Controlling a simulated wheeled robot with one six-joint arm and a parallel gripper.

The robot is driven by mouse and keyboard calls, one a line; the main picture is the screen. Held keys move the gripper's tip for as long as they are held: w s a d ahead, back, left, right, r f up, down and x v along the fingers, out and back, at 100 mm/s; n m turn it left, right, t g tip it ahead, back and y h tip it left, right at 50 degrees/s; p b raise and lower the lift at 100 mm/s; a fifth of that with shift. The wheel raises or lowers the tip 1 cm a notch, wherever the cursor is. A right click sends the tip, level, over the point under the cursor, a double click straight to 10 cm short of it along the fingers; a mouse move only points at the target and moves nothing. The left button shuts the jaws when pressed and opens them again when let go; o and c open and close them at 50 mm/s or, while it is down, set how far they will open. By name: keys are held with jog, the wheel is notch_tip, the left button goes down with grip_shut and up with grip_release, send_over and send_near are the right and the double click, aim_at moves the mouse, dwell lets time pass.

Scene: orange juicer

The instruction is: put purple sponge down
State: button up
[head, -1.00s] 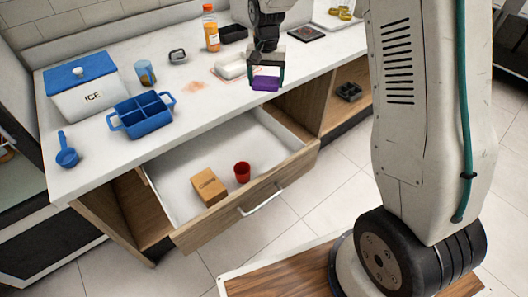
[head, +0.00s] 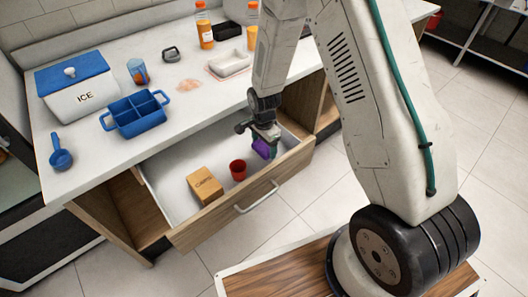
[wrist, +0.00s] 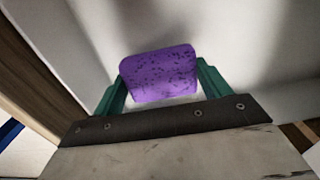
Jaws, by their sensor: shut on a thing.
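The purple sponge (head: 262,148) is held between the green fingers of my gripper (head: 267,148). In the wrist view the sponge (wrist: 159,74) sits between both fingers, with the pale drawer floor behind it. My gripper is shut on it, inside the right part of the open drawer (head: 170,168). Whether the sponge touches the drawer floor cannot be told. My arm hides part of the drawer's right end.
In the drawer, a red cup (head: 238,170) stands left of my gripper, with a brown box (head: 205,185) further left. The drawer's front panel (head: 225,208) is near. A blue caddy (head: 137,113) and an ice box (head: 76,88) stand on the counter.

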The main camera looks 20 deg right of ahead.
aim_at(264, 152)
jog(key=shift+f, duration=1.8)
jog(key=shift+f, duration=0.1)
jog(key=o, duration=1)
jog(key=shift+o, duration=0.2)
notch_tip(264, 152, up, 12)
jog(key=shift+r, duration=0.2)
